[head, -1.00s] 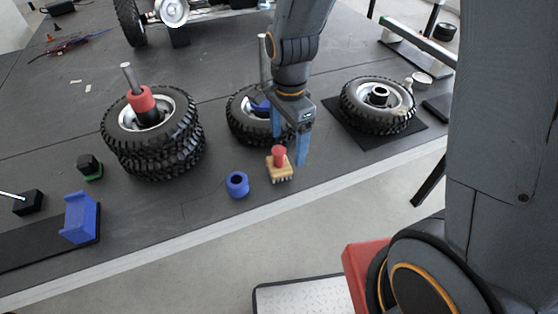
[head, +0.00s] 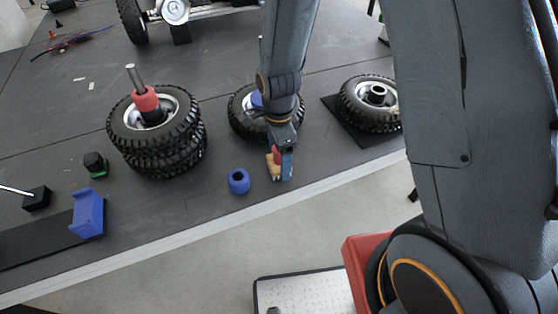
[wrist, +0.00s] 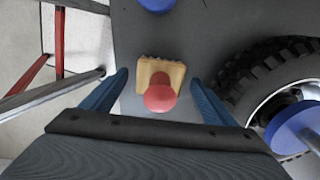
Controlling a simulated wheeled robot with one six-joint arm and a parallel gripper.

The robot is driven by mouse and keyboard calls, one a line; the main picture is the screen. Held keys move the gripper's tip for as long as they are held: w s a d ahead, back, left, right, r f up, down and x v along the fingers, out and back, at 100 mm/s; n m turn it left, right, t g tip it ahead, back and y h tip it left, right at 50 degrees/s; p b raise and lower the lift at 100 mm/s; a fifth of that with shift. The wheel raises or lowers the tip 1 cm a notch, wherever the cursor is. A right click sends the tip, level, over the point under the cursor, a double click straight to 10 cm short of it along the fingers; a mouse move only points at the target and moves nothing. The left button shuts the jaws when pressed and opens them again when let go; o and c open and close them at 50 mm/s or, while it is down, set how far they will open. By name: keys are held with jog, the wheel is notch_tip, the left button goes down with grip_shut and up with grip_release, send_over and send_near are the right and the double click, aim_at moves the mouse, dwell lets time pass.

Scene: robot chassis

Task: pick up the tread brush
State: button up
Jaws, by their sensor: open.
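The tread brush (wrist: 160,86) has a pale wooden block with bristles along one edge and a red knob. In the wrist view it lies between the two blue fingers of my gripper (wrist: 159,88), with gaps on both sides. My gripper is open. In the head view the brush (head: 272,167) stands near the table's front edge, partly hidden behind my gripper (head: 281,168), whose fingers are down beside it.
A blue ring-like part (head: 239,181) sits just left of the brush. A wheel (head: 240,122) lies behind my gripper. Stacked tyres (head: 160,155) stand at left, and another wheel (head: 365,105) lies on a black mat at right. The table edge (head: 250,208) is close in front.

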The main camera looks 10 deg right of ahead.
jog(key=shift+f, duration=0.65)
jog(key=c, duration=1.2)
jog(key=shift+r, duration=0.1)
jog(key=shift+r+b, duration=0.85)
jog(key=shift+r, duration=4.1)
